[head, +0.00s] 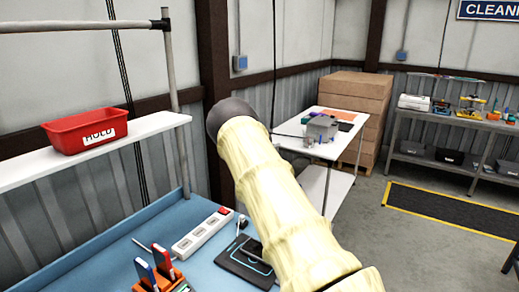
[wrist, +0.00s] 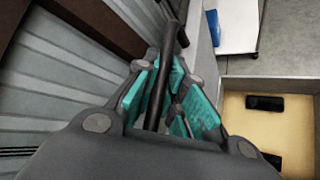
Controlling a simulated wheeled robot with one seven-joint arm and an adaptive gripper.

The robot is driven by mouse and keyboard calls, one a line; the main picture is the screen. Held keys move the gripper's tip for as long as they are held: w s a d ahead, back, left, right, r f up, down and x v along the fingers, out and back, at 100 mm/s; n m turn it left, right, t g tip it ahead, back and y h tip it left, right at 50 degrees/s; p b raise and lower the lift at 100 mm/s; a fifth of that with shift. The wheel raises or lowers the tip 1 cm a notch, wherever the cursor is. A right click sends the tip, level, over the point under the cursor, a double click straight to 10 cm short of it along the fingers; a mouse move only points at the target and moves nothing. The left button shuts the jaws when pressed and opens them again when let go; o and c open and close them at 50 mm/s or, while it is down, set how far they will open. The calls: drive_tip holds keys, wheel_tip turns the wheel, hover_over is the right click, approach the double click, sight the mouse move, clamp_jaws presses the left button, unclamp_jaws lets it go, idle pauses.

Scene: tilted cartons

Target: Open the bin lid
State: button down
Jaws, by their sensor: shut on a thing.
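In the wrist view my gripper (wrist: 175,95) has teal finger pads closed on a dark bar (wrist: 165,60). The bar runs between the pads and bends at its far end. It looks like a handle, but I cannot tell if it belongs to the bin lid. A grey panel lies behind the fingers at the top; whether it is the lid is unclear. In the head view only my sleeved arm shows, and my gripper is out of sight. No bin can be made out for certain.
An open tan container (wrist: 285,105) with dark items lies right of my gripper. In the head view a red tote (head: 85,130) sits on a white shelf (head: 160,122). A blue bench (head: 105,235) holds a power strip (head: 203,233).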

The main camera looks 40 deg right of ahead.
drive_tip(key=shift+f, duration=0.1)
drive_tip(key=c, duration=1.8)
unclamp_jaws()
drive_tip(key=shift+o, duration=0.2)
drive_tip(key=v, duration=1.1)
drive_tip(key=shift+s+a+r, duration=0.2)
drive_tip(key=shift+s+a, duration=0.05)
drive_tip(key=shift+a, duration=0.05)
